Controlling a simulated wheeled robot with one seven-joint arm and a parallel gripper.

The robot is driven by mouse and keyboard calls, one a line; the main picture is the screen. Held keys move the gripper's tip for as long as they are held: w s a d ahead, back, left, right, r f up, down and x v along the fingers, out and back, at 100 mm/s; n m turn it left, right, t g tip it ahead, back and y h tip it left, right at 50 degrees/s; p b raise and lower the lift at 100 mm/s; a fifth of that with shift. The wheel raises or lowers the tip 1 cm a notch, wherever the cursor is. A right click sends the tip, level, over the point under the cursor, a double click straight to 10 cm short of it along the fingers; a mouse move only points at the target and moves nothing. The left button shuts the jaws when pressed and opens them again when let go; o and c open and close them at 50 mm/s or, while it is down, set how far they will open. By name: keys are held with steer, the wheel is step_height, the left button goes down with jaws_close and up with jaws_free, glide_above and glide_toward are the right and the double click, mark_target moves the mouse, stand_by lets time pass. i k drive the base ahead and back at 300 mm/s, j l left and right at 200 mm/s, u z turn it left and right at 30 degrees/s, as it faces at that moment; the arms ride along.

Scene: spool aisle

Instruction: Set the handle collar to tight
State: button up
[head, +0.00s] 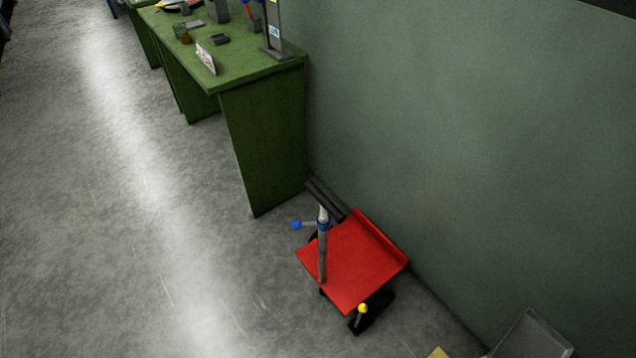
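A small cart with a red deck (352,262) stands on the floor against the wall. A grey handle post (322,255) rises from its deck, with a dark grip bar (325,200) near the top. A blue collar (323,226) is around the post, and a short lever with a blue knob (296,225) points left from it. I see no marking that shows the collar's setting. A yellow-tipped part (362,308) is at the cart's near wheel. My gripper is not in view.
A grey bin (532,338) and a yellow object (438,353) are at the bottom right. The floor on the left is clear.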

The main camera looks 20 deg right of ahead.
mark_target(296, 225)
steer(key=i+j+u, duration=0.25)
steer(key=i+j, duration=0.4)
steer(key=i+j+u, duration=0.2)
steer(key=i+j, duration=0.3)
steer(key=i, duration=0.15)
